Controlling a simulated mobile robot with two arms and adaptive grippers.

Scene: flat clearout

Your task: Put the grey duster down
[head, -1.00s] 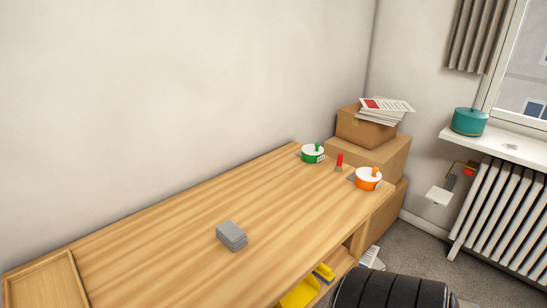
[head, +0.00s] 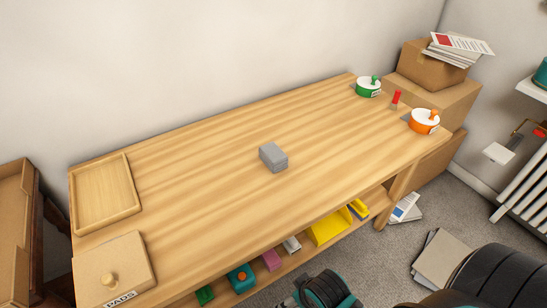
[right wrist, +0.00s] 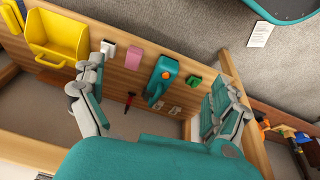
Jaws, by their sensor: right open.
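A grey block (head: 273,157), which looks like the grey duster, lies flat on the middle of the wooden worktop (head: 200,190). No gripper touches it. My right gripper in the right wrist view (right wrist: 160,80) is open, its two fingers wide apart with nothing held between them. It faces the shelf under the worktop. Part of a teal and black arm of mine shows at the bottom edge of the head view, below the worktop's front edge. My left gripper is not seen.
A wooden tray (head: 131,206) and a knobbed PADS box (head: 130,265) stand at the worktop's left end. Green (head: 368,88) and orange (head: 424,122) lidded tubs stand at the right end. The shelf holds a yellow bin (head: 328,229) and a teal object (head: 241,278). The worktop around the block is clear.

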